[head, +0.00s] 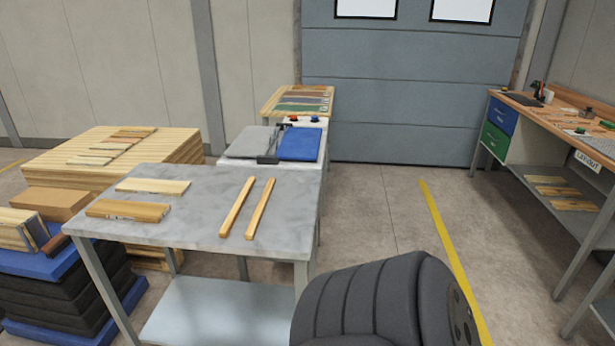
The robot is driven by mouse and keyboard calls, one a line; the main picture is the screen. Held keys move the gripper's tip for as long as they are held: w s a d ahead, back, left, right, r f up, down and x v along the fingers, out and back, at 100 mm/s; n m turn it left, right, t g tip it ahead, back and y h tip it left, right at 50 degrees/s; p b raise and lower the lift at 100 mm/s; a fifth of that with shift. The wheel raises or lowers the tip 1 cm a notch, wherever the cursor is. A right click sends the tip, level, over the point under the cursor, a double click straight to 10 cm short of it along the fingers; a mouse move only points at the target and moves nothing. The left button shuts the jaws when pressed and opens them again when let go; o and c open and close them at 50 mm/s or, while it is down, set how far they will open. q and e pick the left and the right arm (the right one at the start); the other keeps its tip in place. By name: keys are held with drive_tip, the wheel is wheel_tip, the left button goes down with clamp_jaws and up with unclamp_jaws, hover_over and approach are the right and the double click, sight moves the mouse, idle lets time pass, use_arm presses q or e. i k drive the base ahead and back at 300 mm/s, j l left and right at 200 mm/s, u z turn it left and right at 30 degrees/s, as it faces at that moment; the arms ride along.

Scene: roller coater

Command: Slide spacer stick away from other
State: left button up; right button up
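Two thin wooden spacer sticks lie side by side on the grey marbled table, near its right end. The left spacer stick (237,207) and the right spacer stick (260,208) are roughly parallel, with a narrow gap between them. Both point away from me and lean slightly to the right. Neither gripper shows in the head view. A dark, ribbed rounded shape at the bottom right looks like part of my own arm; it does not touch the sticks.
The table (200,176) also bears a pale board (153,186) and a browner board (128,210) on its left. Behind it stands a machine with a blue pad (299,145). A stacked wood pile (60,150) is at left, a workbench (545,110) at right. Floor between is clear.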

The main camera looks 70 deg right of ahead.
sight(251, 231)
drive_tip(key=z, duration=1.9)
